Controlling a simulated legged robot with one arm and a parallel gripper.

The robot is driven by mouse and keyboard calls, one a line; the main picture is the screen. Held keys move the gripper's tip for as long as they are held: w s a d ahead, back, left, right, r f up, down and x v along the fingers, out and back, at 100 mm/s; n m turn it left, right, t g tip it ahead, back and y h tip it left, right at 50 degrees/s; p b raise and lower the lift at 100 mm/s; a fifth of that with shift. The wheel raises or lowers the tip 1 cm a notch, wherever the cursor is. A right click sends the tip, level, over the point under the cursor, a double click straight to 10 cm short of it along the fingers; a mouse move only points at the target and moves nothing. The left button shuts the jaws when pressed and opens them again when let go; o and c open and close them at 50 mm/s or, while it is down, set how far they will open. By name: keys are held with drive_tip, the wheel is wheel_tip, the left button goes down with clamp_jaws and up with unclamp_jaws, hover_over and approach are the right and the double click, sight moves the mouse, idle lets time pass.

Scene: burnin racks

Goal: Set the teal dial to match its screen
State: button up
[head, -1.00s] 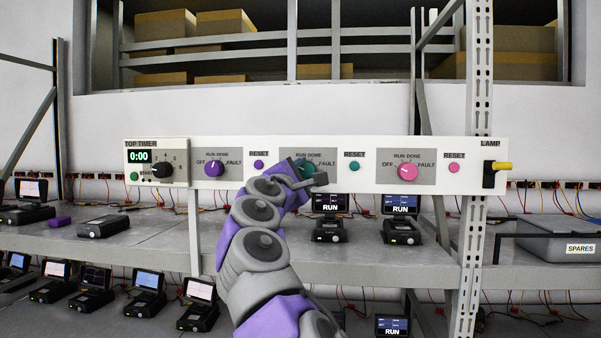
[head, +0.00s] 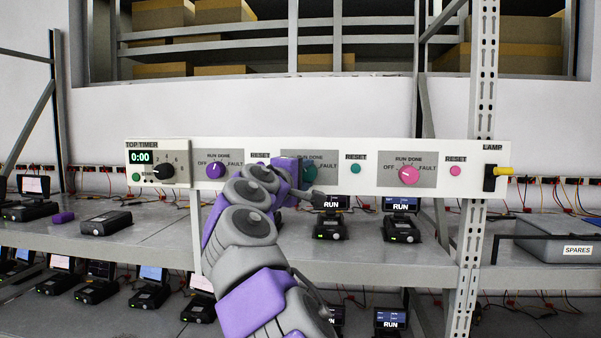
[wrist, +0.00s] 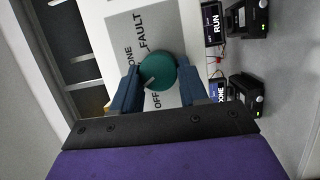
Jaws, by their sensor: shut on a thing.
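The teal dial (head: 311,168) sits on the white panel and is partly hidden by my gripper in the head view. In the wrist view the teal dial (wrist: 160,70) lies between my two blue fingers, and my gripper (wrist: 158,84) is shut on it. Its pale pointer aims to the lower left in that view, between the OFF label and the partly hidden RUN DONE lettering. A screen (wrist: 217,92) beside the dial reads DONE; another screen (wrist: 212,22) reads RUN. I cannot tell for certain which screen belongs to the dial.
A purple dial (head: 215,170) is to the left and a pink dial (head: 409,175) to the right on the same panel. A teal reset button (head: 356,169) is close to my gripper. A yellow-handled lamp switch (head: 497,173) is at the panel's right end. Devices stand on the shelf below.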

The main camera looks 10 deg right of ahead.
drive_tip(key=shift+d+f+m, duration=0.1)
drive_tip(key=shift+f+m, duration=0.05)
drive_tip(key=shift+m, duration=0.55)
drive_tip(key=shift+f+g, duration=0.1)
drive_tip(key=shift+g, duration=0.2)
drive_tip(key=o, duration=1)
drive_tip(key=shift+s+d, duration=0.1)
drive_tip(key=shift+s, duration=0.05)
drive_tip(key=shift+o, duration=0.2)
drive_tip(key=shift+s+a+r, duration=0.2)
drive_tip(key=shift+s+a, duration=0.15)
drive_tip(key=shift+a, duration=0.1)
drive_tip(key=b+v, duration=0.1)
drive_tip(key=v, duration=1.5)
drive_tip(key=shift+b, duration=0.35)
drive_tip(key=shift+f, duration=0.1)
